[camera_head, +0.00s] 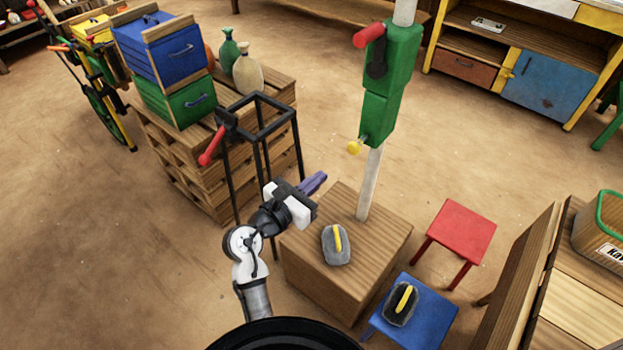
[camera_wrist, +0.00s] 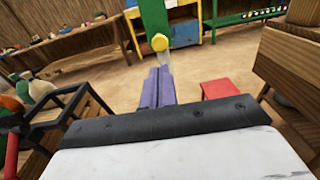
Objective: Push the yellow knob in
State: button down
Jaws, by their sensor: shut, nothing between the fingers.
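The yellow knob (camera_head: 354,147) sticks out from the lower left of a green box (camera_head: 383,90) on a pale post. In the wrist view the yellow knob (camera_wrist: 159,42) is above and just beyond my fingertips, in front of the green box (camera_wrist: 153,18). My gripper (camera_head: 316,182) has purple fingers and is shut and empty. It is to the left of and below the knob in the head view, apart from it. In the wrist view my gripper (camera_wrist: 159,72) points toward the post below the knob.
The post stands at a wooden block (camera_head: 375,240) bearing a grey weight with a yellow handle (camera_head: 336,244). A black frame (camera_head: 262,135) with a red lever stands close left of my arm. A blue stool (camera_head: 425,310) and red stool (camera_head: 461,232) stand at right.

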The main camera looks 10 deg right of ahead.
aim_at(351, 148)
jog(key=p+x, duration=0.1)
jog(key=x, duration=0.9)
jog(key=shift+w+p, duration=0.1)
jog(key=shift+p, duration=0.2)
jog(key=p+x, duration=0.2)
jog(key=x, duration=0.1)
jog(key=shift+w+r, duration=0.15)
jog(key=shift+w, duration=0.05)
jog(key=shift+d+r, duration=0.1)
